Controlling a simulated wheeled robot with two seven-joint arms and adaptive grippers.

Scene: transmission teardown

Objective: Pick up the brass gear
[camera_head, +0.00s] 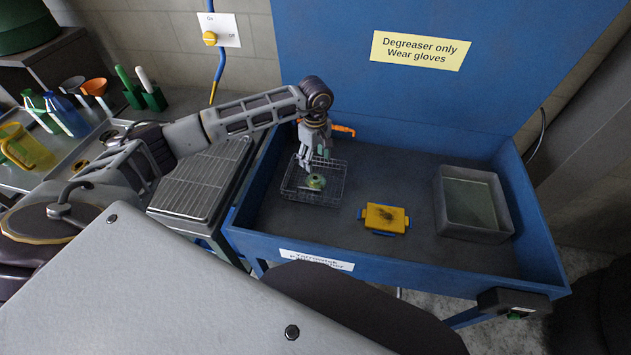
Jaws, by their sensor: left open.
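A small round greenish-yellow part (316,182), which looks like the brass gear, lies in a wire basket (332,196) inside the blue wash basin. My left gripper (308,164) points down over the basket, with its fingers just above and slightly to the left of the part. It is open and holds nothing that I can see. Whether a fingertip touches the part is too small to tell. My right gripper is not in view.
The blue basin (393,265) has raised walls. A drying rack (200,185) stands left. An orange nozzle (342,129) is behind the gripper.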

